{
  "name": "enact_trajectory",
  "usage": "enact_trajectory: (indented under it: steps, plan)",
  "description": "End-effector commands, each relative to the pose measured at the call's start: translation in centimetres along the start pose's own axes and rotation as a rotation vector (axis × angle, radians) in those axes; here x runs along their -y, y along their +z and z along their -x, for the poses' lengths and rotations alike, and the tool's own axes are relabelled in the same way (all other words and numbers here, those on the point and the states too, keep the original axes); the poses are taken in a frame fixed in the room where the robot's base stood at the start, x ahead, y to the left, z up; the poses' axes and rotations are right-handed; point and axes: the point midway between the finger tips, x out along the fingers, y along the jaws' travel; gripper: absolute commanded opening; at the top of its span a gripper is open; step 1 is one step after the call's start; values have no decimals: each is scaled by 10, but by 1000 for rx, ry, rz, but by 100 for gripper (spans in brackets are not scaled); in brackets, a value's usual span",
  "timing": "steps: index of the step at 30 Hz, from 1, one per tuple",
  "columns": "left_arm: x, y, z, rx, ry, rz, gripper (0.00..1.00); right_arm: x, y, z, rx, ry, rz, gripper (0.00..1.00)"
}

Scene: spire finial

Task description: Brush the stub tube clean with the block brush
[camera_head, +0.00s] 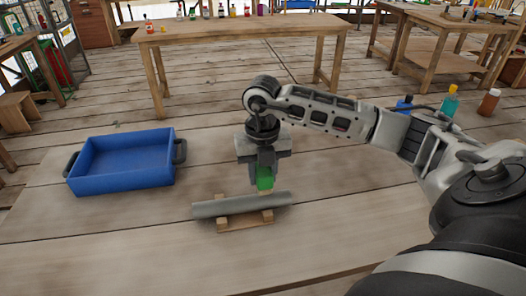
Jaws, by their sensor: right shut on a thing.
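The stub tube (220,207) is a grey cylinder. It lies across a small wooden cradle (246,226) on the table in front of me. My right gripper (264,172) comes in from the right, points down over the tube and is shut on a green block (264,184), which looks like the block brush. Much of the block is hidden between the fingers. The block's lower end is just above or on the tube's upper side, right of its middle; I cannot tell if they touch. My left gripper is out of view.
A blue tray (123,164) with dark handles sits on the table at left, looking empty. A wooden workbench (240,32) is behind. The table's front area is clear.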

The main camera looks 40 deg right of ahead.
Motion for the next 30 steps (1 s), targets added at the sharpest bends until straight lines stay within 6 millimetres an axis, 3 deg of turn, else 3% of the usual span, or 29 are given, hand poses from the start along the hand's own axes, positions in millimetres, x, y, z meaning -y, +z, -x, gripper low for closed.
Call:
enact_trajectory:
  steps: [12, 30]
  plan:
    - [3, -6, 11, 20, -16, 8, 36, 2, 0, 41, 2, 2, -4, 14]
    - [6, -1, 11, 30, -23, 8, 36, 2, 0, 44, 1, 1, -5, 14]
